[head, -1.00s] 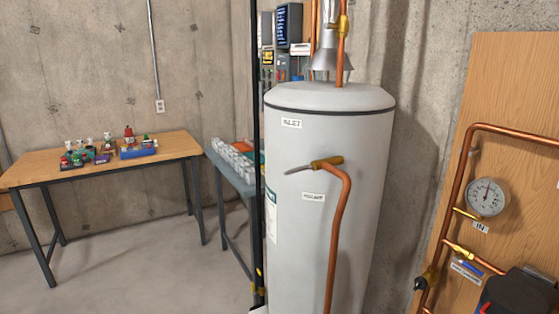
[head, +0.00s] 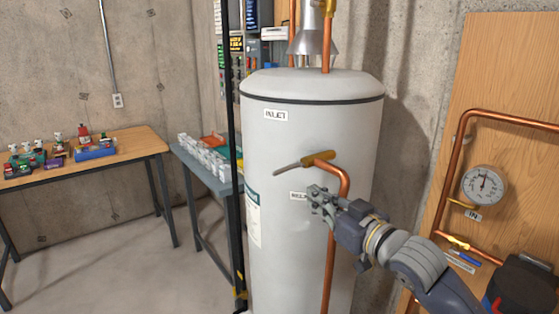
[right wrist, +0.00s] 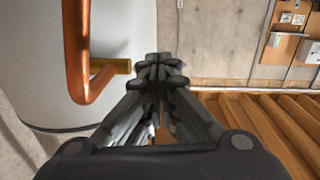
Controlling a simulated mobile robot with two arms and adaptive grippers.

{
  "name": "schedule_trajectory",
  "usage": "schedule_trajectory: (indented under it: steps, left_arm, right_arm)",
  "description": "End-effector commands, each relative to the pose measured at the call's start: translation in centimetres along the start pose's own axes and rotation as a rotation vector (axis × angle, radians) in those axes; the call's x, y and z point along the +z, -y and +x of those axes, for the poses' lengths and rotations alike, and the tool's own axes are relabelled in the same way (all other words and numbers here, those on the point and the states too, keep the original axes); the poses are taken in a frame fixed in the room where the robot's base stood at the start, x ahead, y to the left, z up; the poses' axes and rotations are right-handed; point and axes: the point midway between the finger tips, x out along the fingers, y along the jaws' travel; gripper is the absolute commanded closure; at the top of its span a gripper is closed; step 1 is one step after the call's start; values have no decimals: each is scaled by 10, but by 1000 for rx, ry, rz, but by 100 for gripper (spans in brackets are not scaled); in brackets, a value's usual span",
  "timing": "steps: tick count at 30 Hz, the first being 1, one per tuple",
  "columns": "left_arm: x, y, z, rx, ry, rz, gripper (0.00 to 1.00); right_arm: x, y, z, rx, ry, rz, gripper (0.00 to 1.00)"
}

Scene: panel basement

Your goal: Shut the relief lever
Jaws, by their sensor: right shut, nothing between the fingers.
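The relief lever (head: 288,168) is a thin grey handle on a brass valve (head: 319,158) on the front of the white water heater (head: 290,130). It sticks out to the left, tilted slightly down at its free end. A copper pipe (head: 330,265) runs down from the valve. My right gripper (head: 317,197) is shut and empty, in front of the tank, below and right of the lever and apart from it. The right wrist view shows the closed fingers (right wrist: 159,68) beside the copper pipe (right wrist: 77,50) and brass valve (right wrist: 112,66). My left gripper is not in view.
A gauge (head: 483,186) and copper piping sit on a wooden panel (head: 500,70) at the right. A wooden table (head: 120,147) with small parts stands at the left. A side table with white items (head: 205,157) stands behind the tank. A dark post (head: 233,130) rises left of the tank.

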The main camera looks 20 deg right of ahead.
Motion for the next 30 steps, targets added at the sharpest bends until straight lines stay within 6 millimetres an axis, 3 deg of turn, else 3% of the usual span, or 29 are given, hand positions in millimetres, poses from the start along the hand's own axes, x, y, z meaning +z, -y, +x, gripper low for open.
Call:
schedule_trajectory:
  steps: [1,3,7,22,26,30]
  left_arm:
    - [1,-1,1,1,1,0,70]
    - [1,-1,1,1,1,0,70]
    - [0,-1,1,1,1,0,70]
    - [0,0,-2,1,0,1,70]
    - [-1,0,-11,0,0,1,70]
    - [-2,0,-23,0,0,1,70]
  right_arm:
    - [-24,0,-2,-12,-46,-14,100]
    - [-50,2,-6,-30,-96,-20,100]
    - [-77,5,-12,-52,-149,-26,100]
    - [-87,6,-8,-58,-165,-25,100]
    - [-92,6,7,-58,-165,-23,100]
    - [-98,8,35,-58,-165,-21,100]
